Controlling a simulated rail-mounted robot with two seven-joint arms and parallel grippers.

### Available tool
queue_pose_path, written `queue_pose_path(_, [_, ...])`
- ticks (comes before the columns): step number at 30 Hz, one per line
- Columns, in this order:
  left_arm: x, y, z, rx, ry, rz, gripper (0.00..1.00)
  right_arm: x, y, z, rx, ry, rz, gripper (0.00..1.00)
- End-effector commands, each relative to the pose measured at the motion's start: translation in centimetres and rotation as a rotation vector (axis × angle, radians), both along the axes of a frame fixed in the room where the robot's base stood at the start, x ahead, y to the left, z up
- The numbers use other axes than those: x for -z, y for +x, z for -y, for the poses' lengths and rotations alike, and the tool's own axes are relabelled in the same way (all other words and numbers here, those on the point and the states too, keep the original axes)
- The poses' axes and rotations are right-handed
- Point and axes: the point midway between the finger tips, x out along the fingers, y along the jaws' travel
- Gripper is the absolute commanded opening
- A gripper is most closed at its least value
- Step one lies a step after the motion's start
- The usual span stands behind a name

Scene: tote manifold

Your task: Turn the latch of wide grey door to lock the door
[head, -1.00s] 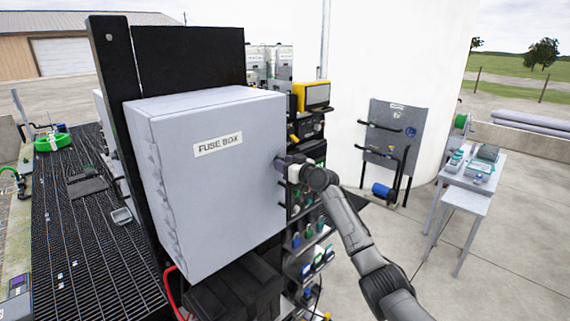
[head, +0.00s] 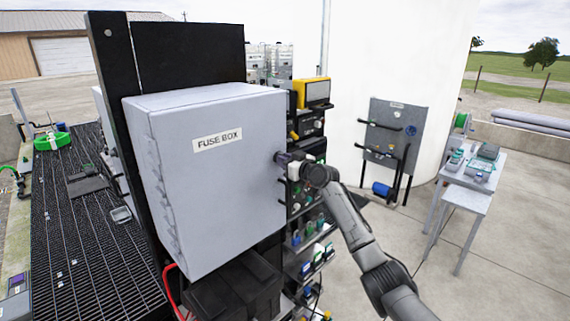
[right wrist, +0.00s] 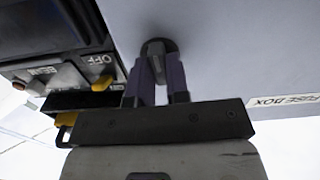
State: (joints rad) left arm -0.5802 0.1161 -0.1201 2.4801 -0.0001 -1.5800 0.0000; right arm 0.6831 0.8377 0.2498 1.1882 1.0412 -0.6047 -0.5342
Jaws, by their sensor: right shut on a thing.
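The wide grey door (head: 215,195) is the front of the box labelled FUSE BOX, and it looks closed. Its dark latch (right wrist: 158,47) is a rounded knob on the door face in the right wrist view. In the head view the latch is mostly hidden by my right gripper (head: 281,157) at the door's right edge. In the right wrist view the purple fingers of my right gripper (right wrist: 159,75) are on both sides of the latch and shut on it. My left gripper is not in view.
A dark panel with an OFF label and yellow parts (right wrist: 100,84) is close to my right gripper. Shelves with colored items (head: 312,245) stand right of the box. A black case (head: 237,287) sits below it.

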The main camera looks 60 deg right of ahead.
Motion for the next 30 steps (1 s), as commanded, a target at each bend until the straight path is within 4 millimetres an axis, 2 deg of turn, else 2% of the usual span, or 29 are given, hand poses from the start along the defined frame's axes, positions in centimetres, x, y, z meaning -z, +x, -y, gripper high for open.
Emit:
queue_pose_path(1, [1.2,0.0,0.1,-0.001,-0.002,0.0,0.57,0.5,-0.1,0.1,0.001,-0.03,-0.006,0.0])
queue_pose_path(6, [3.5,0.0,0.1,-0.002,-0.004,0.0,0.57,0.6,-0.1,0.1,0.001,-0.159,-0.034,0.0])
queue_pose_path(12, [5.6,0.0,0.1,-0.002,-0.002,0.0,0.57,0.4,-0.1,0.1,0.002,-0.344,-0.074,0.0])
queue_pose_path(21, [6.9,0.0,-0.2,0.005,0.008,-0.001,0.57,0.1,-0.1,0.0,0.001,-0.622,-0.139,0.0])
queue_pose_path(30, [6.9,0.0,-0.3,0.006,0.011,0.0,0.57,-0.1,-0.1,0.0,0.001,-0.9,-0.201,0.0])
